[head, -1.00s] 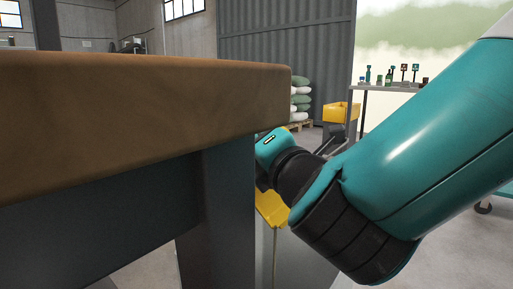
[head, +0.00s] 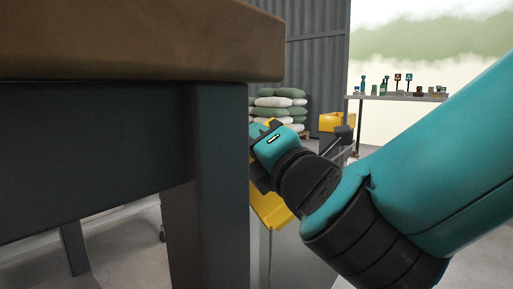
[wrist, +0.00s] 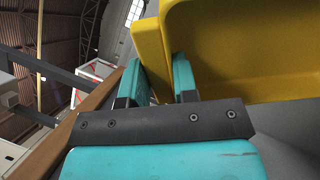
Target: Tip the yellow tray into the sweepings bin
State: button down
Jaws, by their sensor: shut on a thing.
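The yellow tray (wrist: 235,50) fills the upper right of the wrist view, its near wall between the two teal fingers of my gripper (wrist: 160,72). My gripper is shut on that wall. In the head view my gripper (head: 262,150) is beside the bench corner, with the fingertips mostly hidden behind the wrist. Part of the yellow tray (head: 270,209) shows below it, looking tilted. The rest of the tray is hidden behind the bench leg and my arm. I cannot clearly make out the sweepings bin; a grey panel (head: 298,262) stands below the tray.
A thick brown bench top (head: 130,40) with a dark leg (head: 221,190) stands close on the left. Sacks (head: 278,112) lie stacked behind. Another yellow container (head: 336,122) and a shelf with small items (head: 400,97) stand farther back right.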

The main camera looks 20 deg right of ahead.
jog(key=shift+s+d+f+t+b, duration=0.1)
jog(key=shift+s+f+t+b, duration=0.4)
jog(key=shift+b, duration=0.95)
jog(key=shift+s+d+r+t+b, duration=0.2)
jog(key=shift+s+b, duration=0.6)
jog(key=shift+b, duration=0.7)
jog(key=shift+s+d+f+t+b, duration=0.1)
jog(key=shift+s+f+t+b, duration=0.45)
jog(key=shift+b, duration=0.9)
jog(key=shift+s+f+b, duration=0.15)
jog(key=shift+s+b, duration=0.25)
jog(key=shift+b, duration=0.4)
jog(key=shift+s+d+f+t+y+b, duration=0.15)
jog(key=shift+s+t+b, duration=0.15)
jog(key=shift+b, duration=0.3)
jog(key=shift+s+f+t+y+b, duration=0.15)
jog(key=shift+s+b, duration=0.15)
jog(key=shift+b, duration=0.3)
jog(key=shift+r, duration=0.15)
jog(key=w+p, duration=0.1)
jog(key=p, duration=0.2)
jog(key=w+r+g+p, duration=0.1)
jog(key=p, duration=0.2)
jog(key=w+r+g+p, duration=0.1)
jog(key=p, duration=0.2)
jog(key=shift+w+a, duration=0.35)
